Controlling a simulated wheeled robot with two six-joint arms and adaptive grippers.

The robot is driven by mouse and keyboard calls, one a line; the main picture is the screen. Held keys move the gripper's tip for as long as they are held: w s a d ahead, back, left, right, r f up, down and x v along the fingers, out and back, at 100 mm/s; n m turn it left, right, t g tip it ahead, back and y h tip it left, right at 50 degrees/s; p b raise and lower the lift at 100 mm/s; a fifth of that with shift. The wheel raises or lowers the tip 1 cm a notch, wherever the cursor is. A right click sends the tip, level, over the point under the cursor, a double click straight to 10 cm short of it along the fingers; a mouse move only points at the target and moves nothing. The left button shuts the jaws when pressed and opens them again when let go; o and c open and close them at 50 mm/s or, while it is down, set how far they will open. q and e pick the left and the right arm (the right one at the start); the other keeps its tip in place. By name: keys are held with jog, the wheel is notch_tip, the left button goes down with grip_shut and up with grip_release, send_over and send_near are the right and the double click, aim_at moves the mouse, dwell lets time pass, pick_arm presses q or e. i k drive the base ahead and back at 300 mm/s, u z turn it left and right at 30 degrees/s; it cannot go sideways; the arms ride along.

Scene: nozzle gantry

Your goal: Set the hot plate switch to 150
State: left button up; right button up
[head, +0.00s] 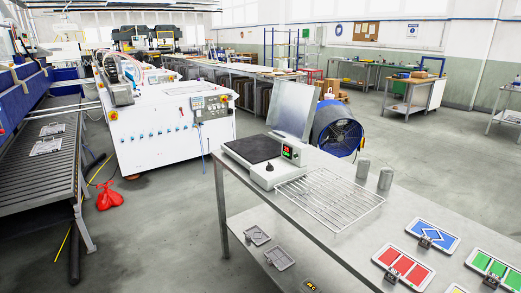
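The hot plate (263,158) stands at the far left end of the metal table. It has a white body and a dark square top plate. Its raised control box (291,151) carries a small lit display with red and green figures, too small to read. A dark knob (269,167) sits on the front of the white body; I cannot tell what it is set to. Neither of my grippers is in the head view.
A wire rack (330,198) lies on the table (300,225) right of the hot plate. Two grey cylinders (374,174) stand behind it. Coloured panels with clips, including a blue one (432,236), lie at the right. A blue drum fan (337,130) stands behind the table.

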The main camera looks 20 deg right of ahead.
aim_at(269, 168)
jog(key=i, duration=1.8)
jog(key=z, duration=1.75)
